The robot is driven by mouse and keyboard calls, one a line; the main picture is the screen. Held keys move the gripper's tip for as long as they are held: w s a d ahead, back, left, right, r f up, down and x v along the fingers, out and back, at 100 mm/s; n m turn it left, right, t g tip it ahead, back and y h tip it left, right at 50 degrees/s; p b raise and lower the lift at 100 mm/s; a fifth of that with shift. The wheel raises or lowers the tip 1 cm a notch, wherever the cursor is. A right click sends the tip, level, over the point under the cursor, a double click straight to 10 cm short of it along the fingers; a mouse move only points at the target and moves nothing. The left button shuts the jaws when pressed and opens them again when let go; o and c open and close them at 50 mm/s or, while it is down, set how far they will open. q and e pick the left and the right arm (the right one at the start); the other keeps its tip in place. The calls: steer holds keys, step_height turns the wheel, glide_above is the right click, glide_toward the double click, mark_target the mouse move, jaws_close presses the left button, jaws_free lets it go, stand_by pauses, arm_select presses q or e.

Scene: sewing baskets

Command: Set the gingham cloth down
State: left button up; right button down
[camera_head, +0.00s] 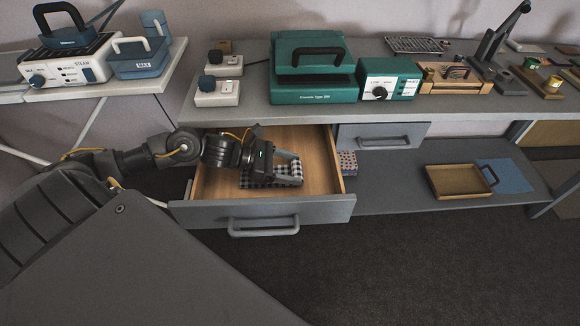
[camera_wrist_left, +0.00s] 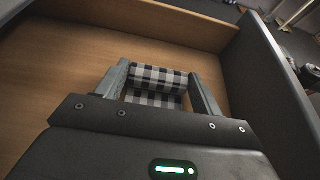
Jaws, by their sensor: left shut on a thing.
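The gingham cloth (camera_head: 262,175) is black and white checked and folded. It is inside the open drawer (camera_head: 322,210), low over the wooden drawer floor. My left gripper (camera_head: 290,168) reaches down into the drawer and is shut on the cloth. In the left wrist view the cloth (camera_wrist_left: 157,78) sits between the two grey fingers (camera_wrist_left: 160,84). I cannot tell whether the cloth touches the drawer floor. My right gripper is not in view.
The drawer walls stand close around my left gripper. The grey worktop above holds a green case (camera_head: 315,85), a green control box (camera_head: 390,80) and white switch boxes (camera_head: 218,92). A lower shelf to the right holds a wooden tray (camera_head: 452,192) and a blue sheet (camera_head: 510,178).

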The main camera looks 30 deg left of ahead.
arm_select(q)
steer(key=shift+f, duration=0.1)
steer(key=o, duration=1)
steer(key=shift+c, duration=0.2)
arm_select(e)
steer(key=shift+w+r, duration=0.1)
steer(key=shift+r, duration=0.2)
arm_select(q)
steer(key=shift+a+r, duration=0.1)
steer(key=shift+r, duration=0.1)
steer(key=v, duration=0.3)
steer(key=shift+s+f, duration=0.15)
steer(key=shift+f, duration=0.1)
steer(key=v, duration=0.4)
steer(key=shift+s+r, duration=0.1)
steer(key=shift+r, duration=0.05)
steer(key=p+v, duration=0.2)
steer(key=v, duration=0.2)
steer(key=shift+a+r+p, duration=0.1)
steer(key=shift+r+p, duration=0.05)
steer(key=shift+p, duration=0.2)
steer(key=shift+s+a, duration=0.15)
steer(key=shift+a, duration=0.05)
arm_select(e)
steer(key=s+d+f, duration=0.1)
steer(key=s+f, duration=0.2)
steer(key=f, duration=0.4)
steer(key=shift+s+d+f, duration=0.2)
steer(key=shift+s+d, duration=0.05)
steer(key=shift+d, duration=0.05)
